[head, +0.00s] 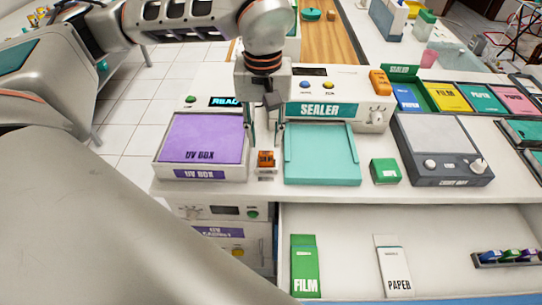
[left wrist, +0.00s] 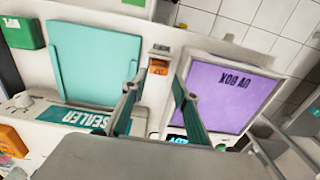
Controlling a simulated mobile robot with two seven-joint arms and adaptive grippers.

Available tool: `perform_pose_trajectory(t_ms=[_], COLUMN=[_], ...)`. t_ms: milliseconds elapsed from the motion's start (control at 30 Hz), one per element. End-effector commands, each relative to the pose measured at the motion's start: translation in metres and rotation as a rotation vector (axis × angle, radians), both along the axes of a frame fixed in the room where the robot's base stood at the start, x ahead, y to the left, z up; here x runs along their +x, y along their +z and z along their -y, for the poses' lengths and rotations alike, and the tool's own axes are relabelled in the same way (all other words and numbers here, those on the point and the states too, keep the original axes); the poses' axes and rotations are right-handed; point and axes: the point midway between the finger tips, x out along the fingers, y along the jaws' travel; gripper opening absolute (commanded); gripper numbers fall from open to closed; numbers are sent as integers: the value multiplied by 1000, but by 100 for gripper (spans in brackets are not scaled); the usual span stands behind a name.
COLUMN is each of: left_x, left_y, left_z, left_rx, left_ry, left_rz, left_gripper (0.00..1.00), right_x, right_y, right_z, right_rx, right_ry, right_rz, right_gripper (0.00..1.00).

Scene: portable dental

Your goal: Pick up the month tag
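A small orange piece (head: 266,160), which I take to be the month tag, stands on a small labelled holder (head: 266,173) on the white counter between the purple UV box and the teal sealer. In the left wrist view the orange piece (left wrist: 158,67) shows between the fingertips, farther off. My left gripper (head: 266,142) points down just above and behind the tag. Its two thin fingers are apart, with nothing between them. It also shows open in the left wrist view (left wrist: 158,80). My right gripper is not in view.
The UV box (head: 200,138) is close on the left and the sealer (head: 320,155) close on the right. A green block (head: 384,171) and a grey device (head: 440,140) stand farther right. FILM (head: 305,265) and PAPER (head: 394,267) packs are on the lower shelf.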

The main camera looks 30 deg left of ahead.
Motion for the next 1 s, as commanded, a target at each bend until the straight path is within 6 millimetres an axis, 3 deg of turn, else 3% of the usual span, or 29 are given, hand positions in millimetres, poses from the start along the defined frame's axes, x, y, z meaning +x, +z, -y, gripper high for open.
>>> perform_pose_trajectory(t_ms=[500, 833, 933, 1000], left_x=[5, 5, 5, 5], left_y=[-63, -70, -70, -70], left_z=[0, 0, 0, 0], left_rx=[-3, -4, -4, -4], left_ry=[-1, 0, 0, 0], left_rz=[-3, -1, -1, -1], left_gripper=[29, 29, 8, 8], right_x=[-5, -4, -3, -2], right_y=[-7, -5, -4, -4], right_z=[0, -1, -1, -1], right_rx=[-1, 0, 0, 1], right_ry=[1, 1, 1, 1], right_rz=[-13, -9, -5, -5], right_gripper=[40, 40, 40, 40])
